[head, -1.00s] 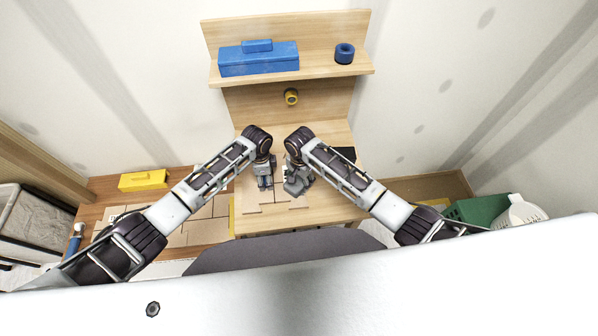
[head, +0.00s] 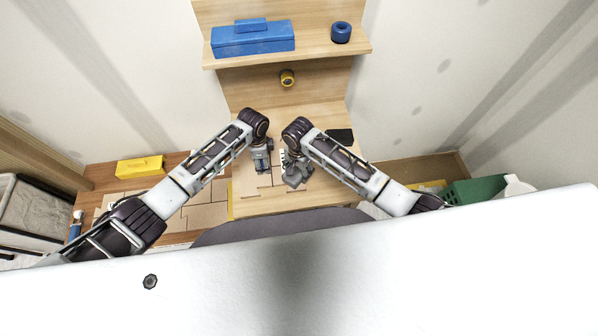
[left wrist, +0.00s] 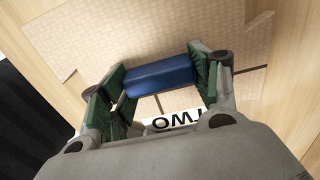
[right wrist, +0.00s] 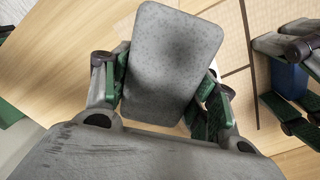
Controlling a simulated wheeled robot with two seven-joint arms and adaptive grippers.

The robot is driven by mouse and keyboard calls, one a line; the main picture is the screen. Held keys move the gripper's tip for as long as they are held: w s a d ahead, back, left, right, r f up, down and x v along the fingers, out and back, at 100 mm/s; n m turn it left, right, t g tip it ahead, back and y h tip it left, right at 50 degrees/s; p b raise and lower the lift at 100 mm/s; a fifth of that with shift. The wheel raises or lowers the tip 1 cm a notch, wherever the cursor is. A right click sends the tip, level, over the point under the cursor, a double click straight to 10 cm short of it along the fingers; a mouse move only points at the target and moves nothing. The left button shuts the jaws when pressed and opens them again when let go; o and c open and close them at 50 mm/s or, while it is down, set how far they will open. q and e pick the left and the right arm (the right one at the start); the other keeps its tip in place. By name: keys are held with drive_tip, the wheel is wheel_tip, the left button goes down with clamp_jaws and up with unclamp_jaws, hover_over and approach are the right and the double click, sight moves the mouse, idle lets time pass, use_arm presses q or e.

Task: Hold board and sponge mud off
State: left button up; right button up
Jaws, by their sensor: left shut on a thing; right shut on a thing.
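My left gripper (head: 262,166) is over the table, shut on a blue block (left wrist: 160,75), which also shows at the edge of the right wrist view (right wrist: 288,78). The block is above a beige patterned board (left wrist: 120,40) with dark seam lines; I cannot tell if it touches. My right gripper (head: 293,175) is close to the right of the left one, shut on a grey speckled sponge (right wrist: 172,65). The sponge covers part of the board in the right wrist view (right wrist: 235,35). I cannot make out mud; the grippers and sponge hide part of the board.
A black flat item (head: 340,135) lies on the wooden table (head: 290,200). A shelf behind holds a blue toolbox (head: 252,40) and blue roll (head: 341,32). A yellow tape (head: 287,78) is below it.

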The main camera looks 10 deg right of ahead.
use_arm(q)
drive_tip(key=shift+f, duration=0.1)
use_arm(e)
drive_tip(key=shift+w+d, duration=0.1)
drive_tip(key=shift+w, duration=6.7)
wheel_tip(320, 180, up, 8)
drive_tip(key=o, duration=0.6)
drive_tip(key=shift+s, duration=0.1)
drive_tip(key=c, duration=0.5)
use_arm(q)
drive_tip(key=o, duration=1.4)
drive_tip(key=shift+w, duration=0.1)
drive_tip(key=shift+r, duration=0.2)
wheel_tip(320, 180, up, 12)
drive_tip(key=shift+f, duration=0.15)
